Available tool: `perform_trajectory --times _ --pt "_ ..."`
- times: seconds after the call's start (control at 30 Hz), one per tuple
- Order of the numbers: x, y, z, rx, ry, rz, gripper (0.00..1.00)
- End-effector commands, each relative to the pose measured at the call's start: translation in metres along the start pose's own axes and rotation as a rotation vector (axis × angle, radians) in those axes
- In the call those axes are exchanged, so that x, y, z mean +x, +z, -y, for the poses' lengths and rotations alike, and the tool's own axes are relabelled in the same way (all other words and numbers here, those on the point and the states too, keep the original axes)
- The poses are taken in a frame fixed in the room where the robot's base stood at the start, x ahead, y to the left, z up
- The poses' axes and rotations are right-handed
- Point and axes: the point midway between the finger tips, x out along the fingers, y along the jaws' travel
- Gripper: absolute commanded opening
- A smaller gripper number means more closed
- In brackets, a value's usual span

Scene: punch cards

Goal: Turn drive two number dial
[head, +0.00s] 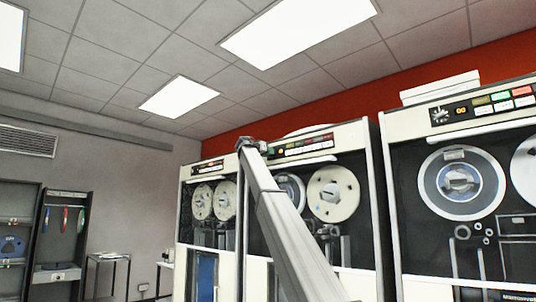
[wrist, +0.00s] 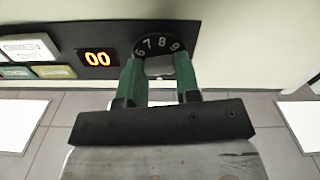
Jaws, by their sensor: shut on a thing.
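In the wrist view, a black round dial (wrist: 155,42) with white numerals sits on a dark panel strip, and the figures 6, 7, 8 and 9 show. My gripper (wrist: 159,66) has its two green fingers on either side of the dial's grey knob, shut on it. Lower parts of the dial are hidden by the fingers. An orange display (wrist: 98,59) beside the dial reads 00. In the head view, my arm reaches up to the top panel of the middle tape drive (head: 304,149); its dial and my fingers cannot be made out there.
Coloured and white buttons (wrist: 28,48) lie left of the display. In the head view, another tape drive (head: 387,220) stands close on the right, with its own dial (head: 440,115) and display. Another drive stands left of the middle one. Racks (head: 62,240) stand at far left.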

Motion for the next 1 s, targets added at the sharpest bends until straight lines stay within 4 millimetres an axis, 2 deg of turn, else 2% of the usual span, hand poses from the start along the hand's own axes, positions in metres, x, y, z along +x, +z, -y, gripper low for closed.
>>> perform_trajectory --times 0.3,0.77,0.8,0.83,0.87,1.0 --pt "-0.0007 0.0005 0.0003 -0.106 0.0 0.0 0.07" --pt "-0.0008 0.0006 0.0005 -0.119 -0.001 0.001 0.07" --pt "-0.0009 0.0006 0.0004 -0.119 -0.001 0.001 0.41" --pt "-0.0009 0.0006 0.0004 -0.119 -0.001 0.001 0.5" --pt "-0.0008 0.0005 0.0004 -0.119 -0.001 0.001 0.56" --pt "-0.0005 0.0004 0.0004 -0.119 -0.001 0.0 0.56"
